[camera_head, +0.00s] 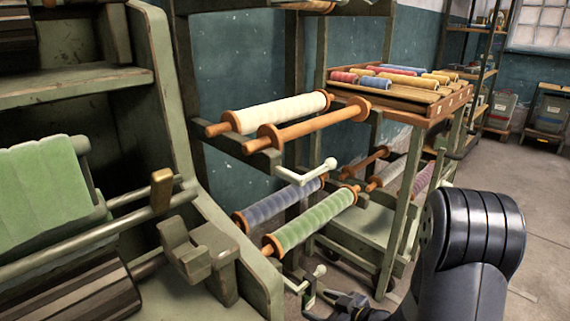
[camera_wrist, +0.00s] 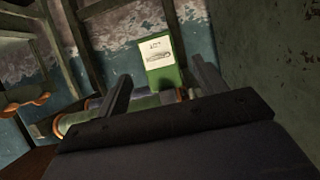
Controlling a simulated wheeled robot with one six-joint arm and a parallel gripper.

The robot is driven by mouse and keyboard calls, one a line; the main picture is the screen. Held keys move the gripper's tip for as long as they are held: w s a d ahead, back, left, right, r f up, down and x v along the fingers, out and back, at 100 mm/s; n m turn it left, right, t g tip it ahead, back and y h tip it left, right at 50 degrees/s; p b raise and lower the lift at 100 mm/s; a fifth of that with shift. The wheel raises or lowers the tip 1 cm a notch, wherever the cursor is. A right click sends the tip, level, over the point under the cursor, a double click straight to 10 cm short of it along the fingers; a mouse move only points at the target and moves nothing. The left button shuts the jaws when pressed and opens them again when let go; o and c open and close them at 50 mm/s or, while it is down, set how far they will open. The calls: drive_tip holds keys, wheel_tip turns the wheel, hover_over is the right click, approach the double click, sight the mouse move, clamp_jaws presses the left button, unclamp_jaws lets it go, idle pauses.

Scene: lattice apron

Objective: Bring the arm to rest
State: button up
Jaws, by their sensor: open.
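My arm (camera_head: 465,250) shows at the lower right in the head view, a dark, ribbed link bent downward. My gripper (camera_head: 345,302) is at the bottom of that view, low in front of the rack and below the green roll (camera_head: 312,222). In the wrist view my gripper (camera_wrist: 160,92) shows two dark fingers spread apart with nothing between them. Beyond the fingers there is a green roll with orange ends (camera_wrist: 75,122). I cannot tell whether the gripper touches anything.
A green machine frame (camera_head: 235,255) stands at the left. The rack holds a white roll (camera_head: 285,110), a bare wooden roller (camera_head: 315,125) and a blue roll (camera_head: 280,206). A cart carries a spool tray (camera_head: 420,98). Open floor (camera_head: 540,220) lies at the right.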

sight(310, 298)
drive_tip(key=b+x, duration=0.2)
drive_tip(key=x, duration=0.4)
drive_tip(key=shift+a+f, duration=0.15)
drive_tip(key=shift+w+a+r+p, duration=0.25)
drive_tip(key=shift+w+r+p, duration=0.15)
drive_tip(key=shift+r, duration=0.3)
drive_tip(key=shift+s+d+r, duration=0.1)
drive_tip(key=shift+s+d, duration=0.3)
drive_tip(key=shift+s, duration=0.05)
